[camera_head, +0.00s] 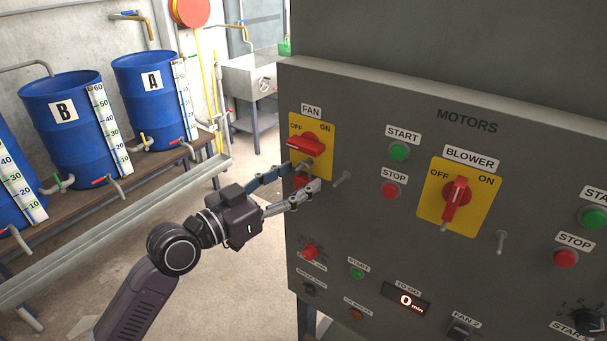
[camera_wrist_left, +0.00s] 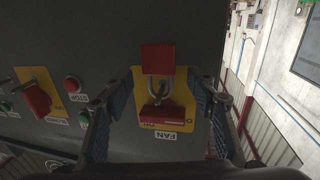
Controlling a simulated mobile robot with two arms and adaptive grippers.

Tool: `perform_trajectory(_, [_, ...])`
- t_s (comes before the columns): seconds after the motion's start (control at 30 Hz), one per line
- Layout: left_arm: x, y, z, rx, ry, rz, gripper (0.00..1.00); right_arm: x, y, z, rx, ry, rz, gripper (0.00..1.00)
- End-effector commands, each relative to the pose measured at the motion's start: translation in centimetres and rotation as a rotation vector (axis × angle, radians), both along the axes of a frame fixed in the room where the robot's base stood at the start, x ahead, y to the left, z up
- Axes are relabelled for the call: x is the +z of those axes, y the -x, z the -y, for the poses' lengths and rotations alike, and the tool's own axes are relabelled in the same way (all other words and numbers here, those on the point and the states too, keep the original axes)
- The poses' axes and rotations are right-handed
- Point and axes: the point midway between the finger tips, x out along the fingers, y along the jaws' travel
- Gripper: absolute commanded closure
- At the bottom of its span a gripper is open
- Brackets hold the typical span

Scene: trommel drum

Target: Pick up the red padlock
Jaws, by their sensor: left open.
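The red padlock (camera_wrist_left: 157,58) hangs by its metal shackle at the red FAN switch handle (camera_wrist_left: 162,113) on a yellow plate. In the head view a small part of the padlock (camera_head: 300,181) shows below the FAN switch (camera_head: 306,144), mostly hidden by my fingers. My left gripper (camera_head: 302,175) is open in front of the panel at the padlock's height. In the left wrist view the fingers of the left gripper (camera_wrist_left: 159,78) stand on either side of the padlock and shackle, apart from them. My right gripper is not in view.
The grey motor panel (camera_head: 370,115) carries a BLOWER switch (camera_head: 456,200), several buttons and short metal pegs, one (camera_head: 342,179) just right of my fingers. Blue barrels (camera_head: 150,100) stand on a bench at the left. The floor between is clear.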

Motion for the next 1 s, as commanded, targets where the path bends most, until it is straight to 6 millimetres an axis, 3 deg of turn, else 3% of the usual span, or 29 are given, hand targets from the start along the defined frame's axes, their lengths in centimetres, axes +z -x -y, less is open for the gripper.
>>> perform_trajectory(0.3, [-0.07, -0.37, 0.37, 0.001, 0.000, 0.001, 0.49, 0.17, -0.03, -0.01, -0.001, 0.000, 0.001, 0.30])
perform_trajectory(0.73, [-0.09, -0.35, 0.35, 0.001, 0.000, 0.000, 0.96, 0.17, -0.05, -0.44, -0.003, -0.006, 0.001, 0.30])
perform_trajectory(1.0, [0.02, -0.37, 0.34, 0.001, 0.000, 0.001, 0.96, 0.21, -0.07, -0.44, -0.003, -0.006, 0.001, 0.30])
